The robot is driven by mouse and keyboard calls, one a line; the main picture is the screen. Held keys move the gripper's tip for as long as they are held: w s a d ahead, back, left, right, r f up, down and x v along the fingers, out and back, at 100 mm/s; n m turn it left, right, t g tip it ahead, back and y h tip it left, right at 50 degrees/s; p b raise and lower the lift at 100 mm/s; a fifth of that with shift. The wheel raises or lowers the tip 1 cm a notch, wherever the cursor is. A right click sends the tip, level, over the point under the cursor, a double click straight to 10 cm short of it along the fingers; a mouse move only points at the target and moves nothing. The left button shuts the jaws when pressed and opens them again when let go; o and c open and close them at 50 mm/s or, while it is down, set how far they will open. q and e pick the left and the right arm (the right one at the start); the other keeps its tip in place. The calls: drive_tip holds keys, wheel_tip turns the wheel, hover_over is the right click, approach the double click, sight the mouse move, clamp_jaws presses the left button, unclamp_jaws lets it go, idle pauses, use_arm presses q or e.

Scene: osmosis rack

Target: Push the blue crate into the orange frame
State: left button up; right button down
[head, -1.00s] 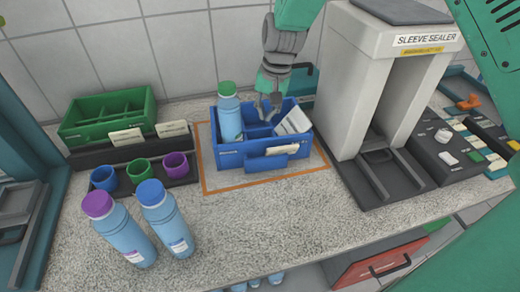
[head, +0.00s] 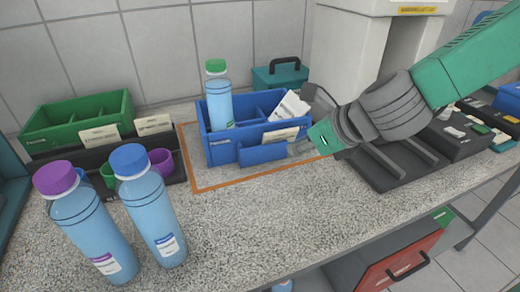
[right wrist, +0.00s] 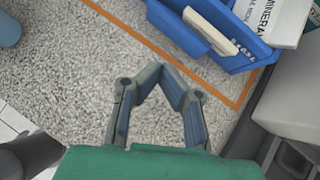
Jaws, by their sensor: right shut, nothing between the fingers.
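The blue crate (head: 222,151) stands upright on the bench with a green-capped bottle (head: 218,95) and white packs and cards in it. The orange frame (head: 240,182) is a thin outline on the bench. Bare bench shows between the crate and the frame's left and front lines. In the right wrist view the crate (right wrist: 238,62) has its near right corner close to the frame's right line (right wrist: 247,92); whether it overlaps is unclear. My right gripper (head: 298,148) is shut and empty near the crate's front right corner. It also shows in the right wrist view (right wrist: 162,70).
Two blue bottles (head: 85,222) (head: 150,215) stand at the front left. A green crate (head: 75,120) and a cup rack are on the left. A teal box (head: 280,75) is behind. The sealer (head: 350,50) is at right.

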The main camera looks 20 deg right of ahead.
sight(250, 149)
drive_tip(key=x, duration=0.3)
drive_tip(key=a+b+x, duration=0.1)
drive_tip(key=x, duration=0.2)
drive_tip(key=a+b+x, duration=0.1)
drive_tip(key=x, duration=0.2)
drive_tip(key=shift+s+a+r, duration=0.1)
drive_tip(key=shift+s+r, duration=0.1)
drive_tip(key=shift+r, duration=0.05)
drive_tip(key=shift+w+a+r, duration=0.1)
drive_tip(key=shift+w+a, duration=0.05)
drive_tip(key=shift+w, duration=0.45)
drive_tip(key=shift+w+a, duration=0.15)
drive_tip(key=shift+w, duration=0.45)
drive_tip(key=shift+w+d, duration=0.2)
drive_tip(key=shift+w, duration=0.15)
drive_tip(key=shift+w+d, duration=0.3)
drive_tip(key=shift+w+a, duration=0.1)
drive_tip(key=shift+a, duration=0.6)
drive_tip(key=shift+w+a+r, duration=0.15)
drive_tip(key=shift+w+a, duration=0.2)
drive_tip(key=shift+w, duration=0.45)
drive_tip(key=shift+d, duration=0.45)
use_arm(q)
drive_tip(key=shift+a+f, duration=0.35)
drive_tip(key=shift+f, duration=0.4)
use_arm(e)
drive_tip(key=shift+f, duration=0.2)
